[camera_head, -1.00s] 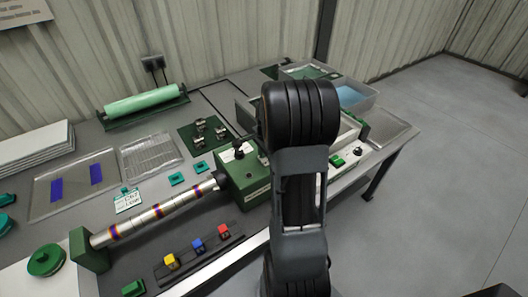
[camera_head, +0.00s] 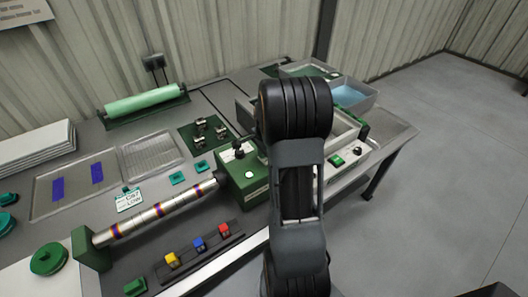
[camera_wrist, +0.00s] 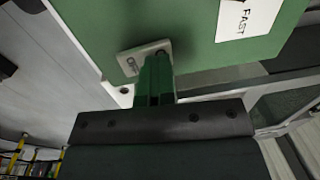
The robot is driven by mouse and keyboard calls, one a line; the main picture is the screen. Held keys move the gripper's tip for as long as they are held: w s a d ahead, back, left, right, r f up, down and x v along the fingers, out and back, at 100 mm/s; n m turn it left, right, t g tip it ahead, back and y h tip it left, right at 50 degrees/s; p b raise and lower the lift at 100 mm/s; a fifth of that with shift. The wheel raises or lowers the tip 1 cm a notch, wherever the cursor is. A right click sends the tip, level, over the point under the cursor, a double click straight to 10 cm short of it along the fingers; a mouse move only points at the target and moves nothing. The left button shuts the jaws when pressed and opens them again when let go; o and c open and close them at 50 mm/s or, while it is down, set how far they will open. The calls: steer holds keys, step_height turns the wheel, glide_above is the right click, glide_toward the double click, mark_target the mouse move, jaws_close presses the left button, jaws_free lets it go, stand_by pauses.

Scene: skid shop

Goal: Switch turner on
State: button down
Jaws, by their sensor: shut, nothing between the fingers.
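The turner is a green box (camera_head: 235,192) on the bench, left of my arm in the head view, with a banded metal tube (camera_head: 160,212) running from it to a green end support (camera_head: 88,250). A small pale spot (camera_head: 249,175) shows on the box. In the wrist view the box's green face (camera_wrist: 200,45) fills the top, with a white FAST label (camera_wrist: 247,18). My gripper (camera_wrist: 156,62) is shut and empty, its green fingertips at a small pale switch plate (camera_wrist: 129,64) with partly hidden lettering that looks like OFF. The fingers cover the switch itself; contact is unclear.
Yellow, blue and red blocks sit in a dark rack (camera_head: 205,250) in front of the tube. Right of my arm are a pale device with a green button (camera_head: 337,160) and a bin of blue liquid (camera_head: 350,95).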

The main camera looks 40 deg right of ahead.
steer(key=shift+s+f, duration=0.1)
steer(key=shift+s, duration=0.75)
steer(key=shift+r, duration=0.2)
steer(key=shift+r+p, duration=0.55)
step_height(320, 180, up, 13)
steer(key=s+p, duration=0.1)
steer(key=s, duration=0.1)
steer(key=shift+w+a+f, duration=0.1)
steer(key=shift+f, duration=0.05)
